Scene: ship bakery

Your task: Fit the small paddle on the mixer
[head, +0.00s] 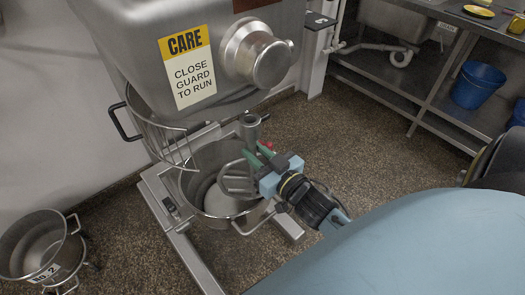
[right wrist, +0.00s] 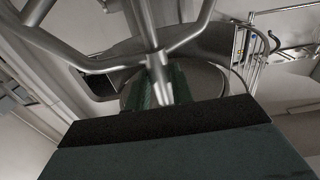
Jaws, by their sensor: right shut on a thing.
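The mixer (head: 135,40) is a large grey machine with a "close guard to run" sign. Its wire guard (head: 170,143) hangs on the left below the head. A steel bowl (head: 197,208) sits beneath. My right gripper (head: 258,158), with green fingers, is shut on the metal paddle (head: 237,184). The paddle is upright, its shaft end (head: 250,128) up, over the bowl's right side and apart from the mixer head as far as I see. In the right wrist view the paddle's bars (right wrist: 150,35) rise from between the fingers. The mixer's drive fitting is hidden. My left gripper is not in view.
A round hub (head: 262,55) sticks out from the mixer's front. A second bowl (head: 42,245) marked "NO. 2" stands on the floor at left. A steel bench with a shelf and blue bucket (head: 478,85) stands at the back right. The floor between is clear.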

